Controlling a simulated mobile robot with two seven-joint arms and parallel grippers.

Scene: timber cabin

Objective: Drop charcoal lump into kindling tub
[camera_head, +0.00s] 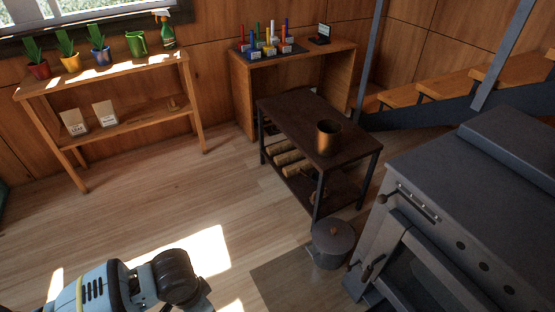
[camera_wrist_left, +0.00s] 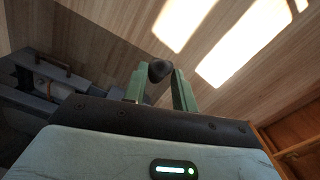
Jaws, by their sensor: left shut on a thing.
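The charcoal lump (camera_wrist_left: 159,70) is a small dark piece held between the tips of the two green fingers of my left gripper (camera_wrist_left: 160,82) in the left wrist view. The gripper is shut on it, with wood floor behind. In the head view only my left arm shows at the bottom left; its fingers and the lump are not visible there. A brass-coloured tub (camera_head: 328,138), which looks like the kindling tub, stands upright on the dark table, well away from my left arm. Its inside is mostly dark. My right gripper is in neither view.
The dark table (camera_head: 290,115) has logs on its lower shelf. A lidded grey pot (camera_head: 333,242) stands on the floor before it, beside a grey stove (camera_head: 470,190). A plant shelf (camera_head: 110,75) and a wooden desk (camera_head: 240,75) line the wall. The middle floor is clear.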

